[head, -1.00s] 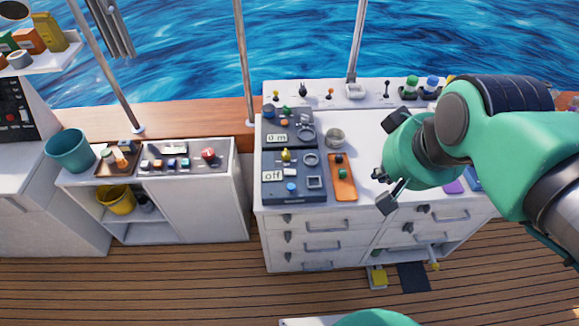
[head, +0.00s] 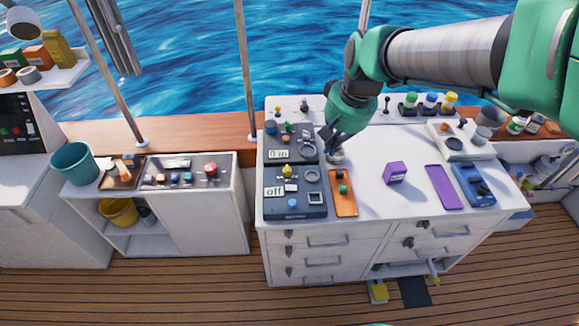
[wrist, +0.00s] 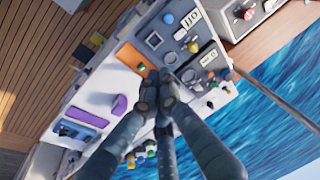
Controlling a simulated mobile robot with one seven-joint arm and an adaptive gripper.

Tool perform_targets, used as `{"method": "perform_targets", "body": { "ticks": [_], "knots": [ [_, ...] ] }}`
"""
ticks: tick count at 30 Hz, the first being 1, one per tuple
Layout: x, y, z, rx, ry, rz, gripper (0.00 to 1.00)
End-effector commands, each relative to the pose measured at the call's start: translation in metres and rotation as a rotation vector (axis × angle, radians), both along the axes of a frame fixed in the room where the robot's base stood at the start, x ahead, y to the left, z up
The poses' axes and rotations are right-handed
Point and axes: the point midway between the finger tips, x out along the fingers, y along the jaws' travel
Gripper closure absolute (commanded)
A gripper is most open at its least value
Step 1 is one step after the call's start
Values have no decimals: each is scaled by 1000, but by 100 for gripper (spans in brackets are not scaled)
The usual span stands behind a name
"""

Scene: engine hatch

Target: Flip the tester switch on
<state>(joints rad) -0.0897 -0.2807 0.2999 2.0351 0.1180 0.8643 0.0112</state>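A dark panel with a display reading "off" (head: 274,191) lies at the counter's left front. It carries a yellow knob (head: 287,171), a blue button, a ring and a square frame. It also shows in the wrist view (wrist: 190,19). Which part is the tester switch I cannot tell for sure.
A second dark panel reading "0 m" (head: 278,154) lies behind the first. An orange tray (head: 343,203) with small buttons is to its right. A purple block (head: 395,173), a purple mat (head: 444,187) and a blue device (head: 473,185) lie farther right. The counter between is mostly clear.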

Motion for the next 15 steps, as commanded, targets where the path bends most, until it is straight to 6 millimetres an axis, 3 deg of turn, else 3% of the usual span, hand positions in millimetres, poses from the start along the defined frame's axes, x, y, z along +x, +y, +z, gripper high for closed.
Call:
{"method": "perform_targets", "body": {
  "ticks": [15],
  "knots": [
    [83, 46, -87, 32, 138, 7, 100]
  ]
}}
